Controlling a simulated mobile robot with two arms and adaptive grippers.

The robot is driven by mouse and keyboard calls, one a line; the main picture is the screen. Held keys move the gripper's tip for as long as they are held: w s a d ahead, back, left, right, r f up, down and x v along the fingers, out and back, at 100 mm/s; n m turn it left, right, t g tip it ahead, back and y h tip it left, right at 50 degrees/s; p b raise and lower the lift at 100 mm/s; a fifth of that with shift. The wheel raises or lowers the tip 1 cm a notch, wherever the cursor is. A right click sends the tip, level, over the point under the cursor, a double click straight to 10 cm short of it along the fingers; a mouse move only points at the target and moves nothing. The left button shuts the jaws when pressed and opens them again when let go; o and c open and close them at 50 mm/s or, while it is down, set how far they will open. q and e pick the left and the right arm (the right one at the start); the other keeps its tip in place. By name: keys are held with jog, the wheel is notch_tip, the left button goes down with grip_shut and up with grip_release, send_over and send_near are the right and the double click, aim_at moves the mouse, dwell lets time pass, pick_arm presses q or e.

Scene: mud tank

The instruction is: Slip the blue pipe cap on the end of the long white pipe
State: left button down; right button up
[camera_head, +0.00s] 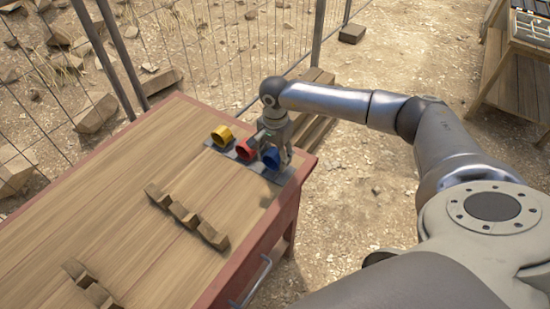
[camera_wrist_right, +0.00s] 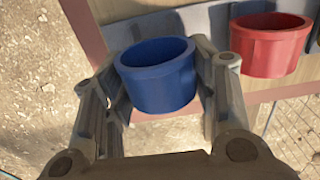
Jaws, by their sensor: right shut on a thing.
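The blue pipe cap (camera_head: 271,159) is at the right end of the row of caps, over the grey strip on the table. My right gripper (camera_head: 274,163) has its fingers on either side of the cap and is shut on it. In the right wrist view the blue cap (camera_wrist_right: 157,82) sits between the two fingers (camera_wrist_right: 160,95), its open mouth showing. I cannot tell whether the cap still touches the strip. The long white pipe is not in view. My left gripper is not in view.
A red cap (camera_head: 244,150) and a yellow cap (camera_head: 221,135) stand left of the blue one on the grey strip (camera_head: 285,178). Notched wooden blocks (camera_head: 184,213) lie on the table (camera_head: 130,200), more at the lower left. The wood between is clear. A wire fence (camera_head: 215,50) stands behind.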

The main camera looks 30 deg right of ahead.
aim_at(275, 151)
jog(key=shift+r+p, duration=1.5)
jog(key=shift+r, duration=1.5)
